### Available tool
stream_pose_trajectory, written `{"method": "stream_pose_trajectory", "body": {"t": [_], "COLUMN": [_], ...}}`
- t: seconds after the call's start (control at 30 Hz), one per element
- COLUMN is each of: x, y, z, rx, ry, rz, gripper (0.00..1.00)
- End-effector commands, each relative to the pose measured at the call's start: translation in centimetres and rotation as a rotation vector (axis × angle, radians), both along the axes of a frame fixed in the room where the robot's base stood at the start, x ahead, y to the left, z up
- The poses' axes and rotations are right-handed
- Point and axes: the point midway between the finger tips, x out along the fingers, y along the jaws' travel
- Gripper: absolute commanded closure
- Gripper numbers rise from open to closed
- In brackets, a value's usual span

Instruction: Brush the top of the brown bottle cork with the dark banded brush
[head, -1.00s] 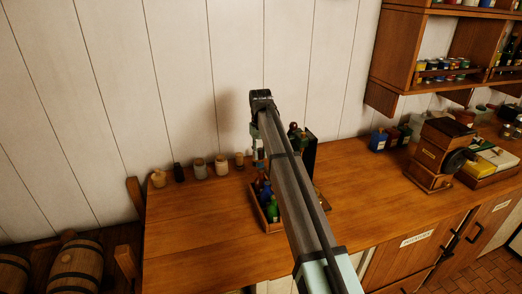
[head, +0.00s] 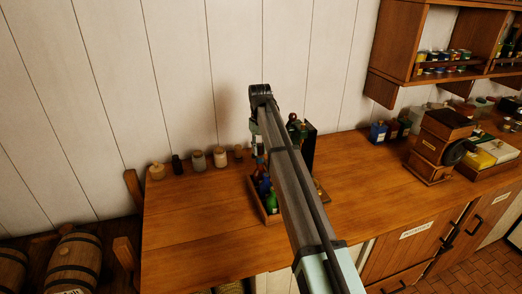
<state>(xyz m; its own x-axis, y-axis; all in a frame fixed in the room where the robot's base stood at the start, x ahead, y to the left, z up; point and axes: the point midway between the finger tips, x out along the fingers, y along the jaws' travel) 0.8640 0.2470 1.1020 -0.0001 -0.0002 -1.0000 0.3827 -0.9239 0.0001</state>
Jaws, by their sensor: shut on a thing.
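My gripper (head: 259,153) hangs under the far end of my arm, just above the back of a wooden bottle crate (head: 263,212). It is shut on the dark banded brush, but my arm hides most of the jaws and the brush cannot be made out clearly. The crate holds a green bottle (head: 271,202) at its front and a blue bottle (head: 264,187) behind it. The brown bottle and its cork cannot be picked out; my arm covers the right part of the crate. Whether the brush touches a cork cannot be told.
Several small jars, including a white jar (head: 220,158), stand along the wall left of the crate. A dark upright box (head: 309,147) stands just right of my arm. A wooden grinder (head: 437,148) is farther right. The counter's left front (head: 190,225) is clear.

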Motion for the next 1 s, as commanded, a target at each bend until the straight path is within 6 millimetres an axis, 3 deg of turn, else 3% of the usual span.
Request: {"method": "stream_pose_trajectory", "body": {"t": [0.07, 0.3, 0.57, 0.8, 1.0], "x": [1.0, -1.7, 1.0, -1.6, 0.9], "y": [0.4, -0.8, 0.0, -1.3, -0.5], "z": [0.0, 0.1, 0.1, 0.0, 0.0], "rx": [0.000, 0.000, 0.000, 0.000, 0.000], "ry": [0.000, 0.001, 0.000, 0.000, 0.001], "rz": [0.001, -0.002, -0.005, -0.007, -0.009], "gripper": [1.00, 1.00, 1.00, 1.00, 1.00]}}
